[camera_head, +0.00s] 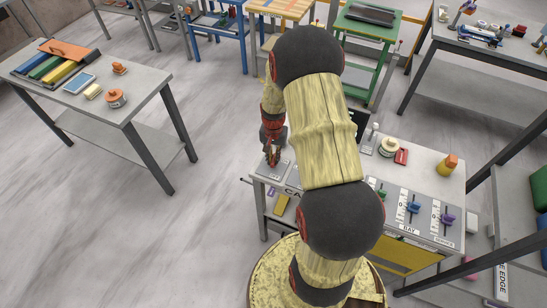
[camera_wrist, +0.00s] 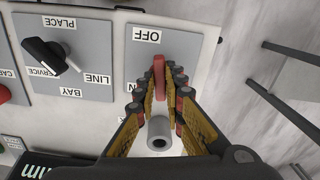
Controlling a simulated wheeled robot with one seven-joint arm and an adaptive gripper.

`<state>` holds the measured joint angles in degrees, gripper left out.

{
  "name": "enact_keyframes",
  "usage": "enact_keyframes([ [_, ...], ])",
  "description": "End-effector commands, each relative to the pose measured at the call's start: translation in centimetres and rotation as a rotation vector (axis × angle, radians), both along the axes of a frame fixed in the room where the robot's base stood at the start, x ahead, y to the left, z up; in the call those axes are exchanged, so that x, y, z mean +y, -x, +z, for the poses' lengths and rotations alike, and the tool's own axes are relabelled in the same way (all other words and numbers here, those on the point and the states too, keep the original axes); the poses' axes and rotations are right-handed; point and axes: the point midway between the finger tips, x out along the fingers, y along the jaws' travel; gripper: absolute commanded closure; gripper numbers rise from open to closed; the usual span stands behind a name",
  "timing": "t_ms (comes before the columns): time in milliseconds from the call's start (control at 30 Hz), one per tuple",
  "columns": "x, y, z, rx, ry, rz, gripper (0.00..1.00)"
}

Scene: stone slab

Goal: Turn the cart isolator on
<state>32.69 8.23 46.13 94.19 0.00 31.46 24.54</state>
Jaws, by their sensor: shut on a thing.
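The cart isolator has a red lever (camera_wrist: 159,74) on a grey plate (camera_wrist: 195,50) in the wrist view. An OFF label (camera_wrist: 147,36) is beside the lever's far end, and a partly hidden label ending in N (camera_wrist: 131,108) is lower left. My gripper (camera_wrist: 161,82) is shut on the red lever, with a finger on each side. A grey round post end (camera_wrist: 159,138) shows between the fingers, nearer the camera.
A black selector knob (camera_wrist: 48,56) with PLACE, LINE, BAY and SERVICE labels is left of the isolator. Open floor lies left.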

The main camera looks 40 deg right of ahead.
Motion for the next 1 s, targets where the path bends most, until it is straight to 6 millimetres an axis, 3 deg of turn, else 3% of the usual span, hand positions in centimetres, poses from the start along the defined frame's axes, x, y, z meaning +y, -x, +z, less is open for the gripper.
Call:
enact_keyframes([
  [400, -0.03, -0.06, 0.05, -0.001, 0.0, -0.175, 1.0],
  [933, -0.04, -0.06, 0.05, -0.001, 0.0, -0.196, 1.0],
  [967, -0.04, -0.06, 0.05, -0.001, 0.0, -0.196, 0.88],
  [1000, -0.03, -0.06, 0.05, -0.001, 0.0, -0.196, 0.86],
])
